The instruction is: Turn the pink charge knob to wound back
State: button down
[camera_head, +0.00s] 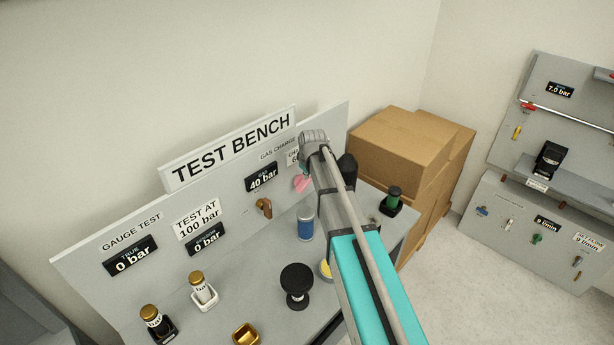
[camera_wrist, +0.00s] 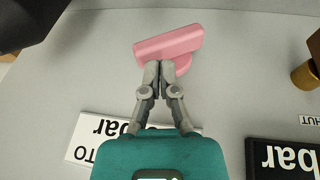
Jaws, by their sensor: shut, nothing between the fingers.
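The pink charge knob (camera_head: 301,183) is on the grey panel of the test bench, partly hidden behind my arm in the head view. In the wrist view the pink knob (camera_wrist: 168,42) shows as a bar lying slightly tilted, its right end higher, with a rounded hub beneath it. My gripper (camera_wrist: 158,64) is shut, its fingertips together right at the knob's lower edge. I cannot tell whether they touch it. In the head view the fingers are hidden by the arm.
A brown knob (camera_head: 264,207) sits left of the pink knob, under the 40 bar display (camera_head: 261,177). A blue can (camera_head: 305,224), a black round stand (camera_head: 296,284) and a green-topped item (camera_head: 392,199) stand on the bench. Cardboard boxes (camera_head: 400,140) are behind at right.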

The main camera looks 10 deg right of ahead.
jog(key=shift+w+d+f, duration=0.15)
jog(key=shift+d+f, duration=0.1)
jog(key=shift+f, duration=0.25)
jog(key=shift+b, duration=0.3)
jog(key=shift+d, duration=0.2)
jog(key=shift+a, duration=0.45)
jog(key=shift+w, duration=0.1)
